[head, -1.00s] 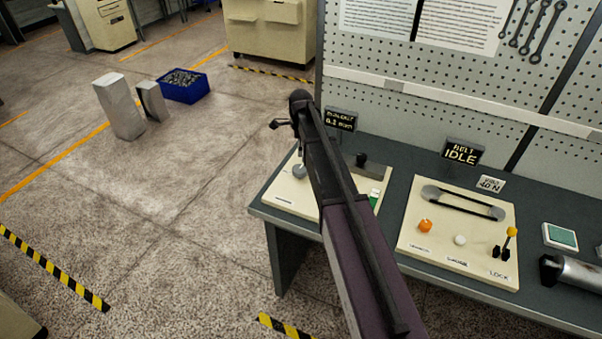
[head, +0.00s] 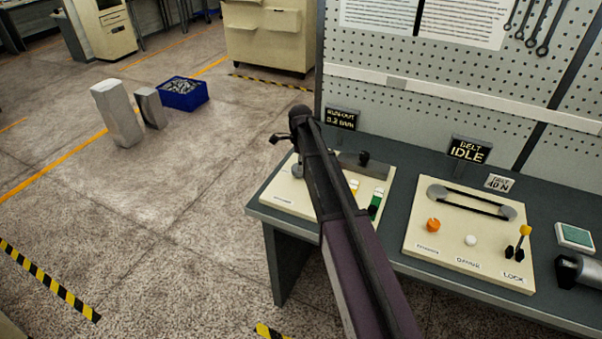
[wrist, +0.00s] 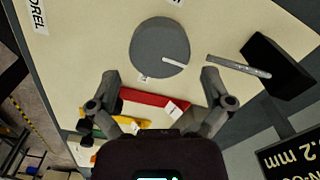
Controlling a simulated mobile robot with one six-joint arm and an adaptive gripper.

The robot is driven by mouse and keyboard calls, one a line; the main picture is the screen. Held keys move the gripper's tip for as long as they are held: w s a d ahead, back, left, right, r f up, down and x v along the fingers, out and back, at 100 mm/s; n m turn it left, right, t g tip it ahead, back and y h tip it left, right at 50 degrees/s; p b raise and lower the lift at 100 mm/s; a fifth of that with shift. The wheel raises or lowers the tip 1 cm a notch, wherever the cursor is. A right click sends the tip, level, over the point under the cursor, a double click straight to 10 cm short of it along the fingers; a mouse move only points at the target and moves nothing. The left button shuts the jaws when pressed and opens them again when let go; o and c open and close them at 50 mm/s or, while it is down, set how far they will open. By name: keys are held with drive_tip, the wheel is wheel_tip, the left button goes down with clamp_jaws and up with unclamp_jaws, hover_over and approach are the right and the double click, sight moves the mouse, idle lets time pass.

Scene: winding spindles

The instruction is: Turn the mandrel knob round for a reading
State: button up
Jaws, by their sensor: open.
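The mandrel knob (wrist: 160,47) is a grey disc with a white line on its face, on a cream board (wrist: 90,45). In the wrist view my gripper (wrist: 161,80) is open, its two fingers apart on the near side of the knob, with nothing between them.
A black block (wrist: 277,62) stands right of the knob. Red (wrist: 155,97), yellow and green parts lie beyond the fingers. A belt board (head: 470,235) with an orange knob and lock levers sits to the right, its sign (head: 469,150) reading IDLE. A blue bin (head: 183,95) is on the floor.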

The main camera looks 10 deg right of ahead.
drive_tip(key=shift+f+b, duration=1.15)
drive_tip(key=shift+f, duration=0.3)
drive_tip(key=c, duration=0.9)
